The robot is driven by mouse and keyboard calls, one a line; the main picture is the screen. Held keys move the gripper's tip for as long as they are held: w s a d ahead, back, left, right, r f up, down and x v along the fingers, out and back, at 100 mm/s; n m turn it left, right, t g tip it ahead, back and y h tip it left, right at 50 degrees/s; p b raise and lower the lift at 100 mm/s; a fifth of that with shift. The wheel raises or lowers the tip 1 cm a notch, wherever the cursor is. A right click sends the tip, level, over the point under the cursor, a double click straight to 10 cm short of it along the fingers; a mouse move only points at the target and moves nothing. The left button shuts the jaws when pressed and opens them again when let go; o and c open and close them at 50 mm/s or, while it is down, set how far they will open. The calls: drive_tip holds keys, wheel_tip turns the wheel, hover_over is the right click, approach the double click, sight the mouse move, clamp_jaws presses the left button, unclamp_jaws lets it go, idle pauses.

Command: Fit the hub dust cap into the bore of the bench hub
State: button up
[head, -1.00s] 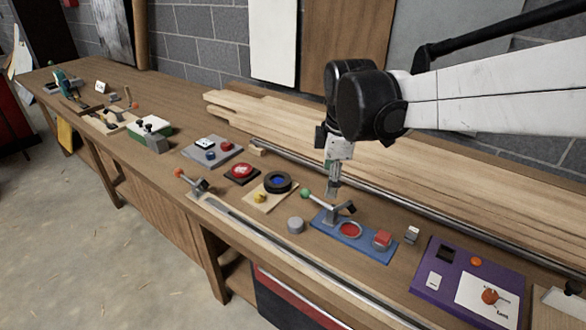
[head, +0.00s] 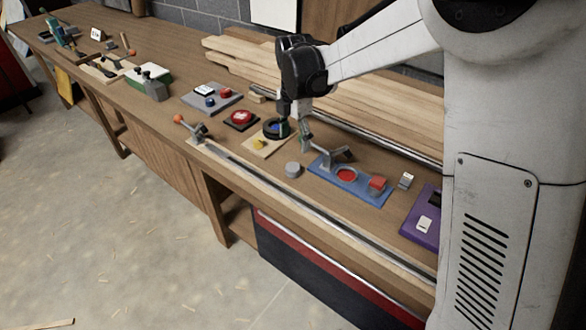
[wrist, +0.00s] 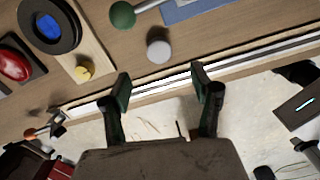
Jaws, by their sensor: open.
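The grey round cap (head: 292,170), seemingly the hub dust cap, stands loose on the bench. It also shows in the wrist view (wrist: 158,50), just beyond and between my fingertips, apart from them. The black ring-shaped hub (head: 270,131) with a blue centre sits on a pale wooden board behind and left of the cap. In the wrist view the hub (wrist: 66,30) is at the upper left. My gripper (wrist: 160,85) is open and empty. In the head view my gripper (head: 294,128) is above the bench near the hub, its fingertips hard to make out.
A yellow knob (head: 260,144) is on the hub's board. A red button (head: 241,118) is to the left. A metal rail (head: 320,216) runs along the bench's front.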

sight(293, 166)
wheel_tip(293, 166, down, 11)
drive_tip(key=shift+a+r+p, duration=0.15)
drive_tip(key=shift+r+p, duration=0.05)
drive_tip(key=shift+p, duration=0.3)
drive_tip(key=c, duration=1.4)
drive_tip(key=shift+o, duration=0.2)
drive_tip(key=shift+r, duration=0.1)
